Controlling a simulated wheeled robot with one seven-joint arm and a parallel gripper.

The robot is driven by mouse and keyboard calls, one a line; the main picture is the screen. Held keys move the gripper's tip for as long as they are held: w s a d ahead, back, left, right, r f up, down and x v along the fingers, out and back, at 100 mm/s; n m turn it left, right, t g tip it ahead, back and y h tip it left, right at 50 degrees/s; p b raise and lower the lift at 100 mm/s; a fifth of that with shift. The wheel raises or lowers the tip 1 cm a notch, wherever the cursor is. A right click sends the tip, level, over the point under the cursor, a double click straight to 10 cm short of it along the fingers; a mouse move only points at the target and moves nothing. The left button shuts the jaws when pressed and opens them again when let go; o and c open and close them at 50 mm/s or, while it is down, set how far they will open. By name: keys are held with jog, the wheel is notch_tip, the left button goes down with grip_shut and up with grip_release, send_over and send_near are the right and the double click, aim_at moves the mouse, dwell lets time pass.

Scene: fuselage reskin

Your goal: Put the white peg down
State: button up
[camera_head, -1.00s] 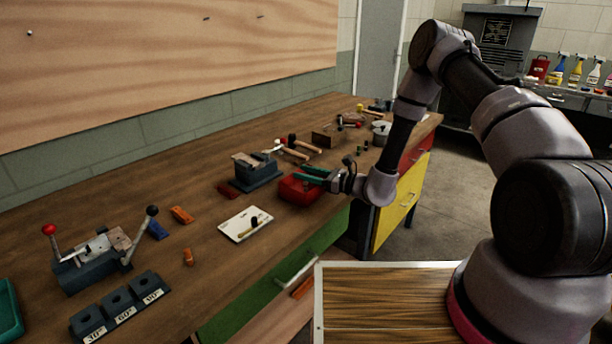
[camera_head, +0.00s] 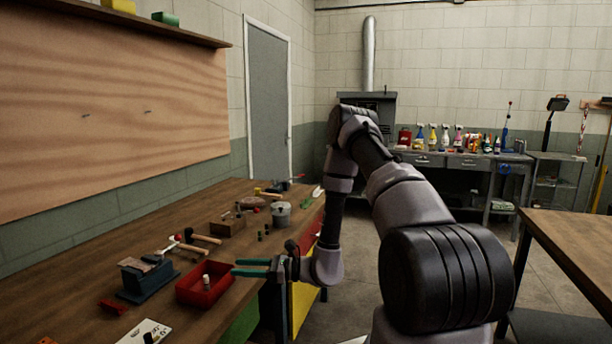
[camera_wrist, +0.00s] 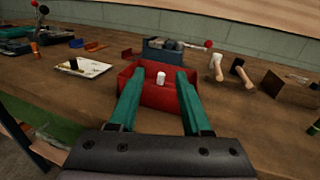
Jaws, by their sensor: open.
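The white peg (camera_head: 206,281) stands upright in the red bin (camera_head: 190,296) on the wooden workbench. It also shows in the wrist view (camera_wrist: 161,78), inside the red bin (camera_wrist: 160,98) and in line with the gap between my fingers. My gripper (camera_head: 235,267) has green fingers, which are open and empty. In the head view its tips are just right of the bin, apart from the peg. In the wrist view my gripper (camera_wrist: 160,75) has one finger on each side of the peg in the picture. The peg's lower end is partly hidden.
A blue-grey vise (camera_head: 148,278) stands left of the bin. Hammers (camera_head: 190,245), a wooden box (camera_head: 228,226) and a metal can (camera_head: 281,214) lie farther along the bench. A white board (camera_wrist: 82,67) is left in the wrist view. Another table (camera_head: 575,240) stands at the right.

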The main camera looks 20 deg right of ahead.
jog(key=s+d+r+n+g+h, duration=0.1)
jog(key=s+r+n+g, duration=0.25)
jog(key=r, duration=0.35)
jog(key=s+r+n+g+h, duration=0.2)
jog(key=s+r+n, duration=0.1)
jog(key=r+n, duration=0.3)
jog(key=s+d+r+n+g+h, duration=0.1)
jog(key=s+r+n+g, duration=0.25)
jog(key=r, duration=0.45)
jog(key=s+d+r+n+t+h, duration=0.4)
jog(key=s+d+r+t+h, duration=0.5)
jog(key=s+d+r, duration=0.3)
notch_tip(320, 180, up, 4)
jog(key=d+h, duration=0.1)
jog(key=d, duration=0.2)
jog(key=shift+r+n+h, duration=0.15)
jog(key=shift+n+h, duration=0.15)
jog(key=shift+n, duration=0.1)
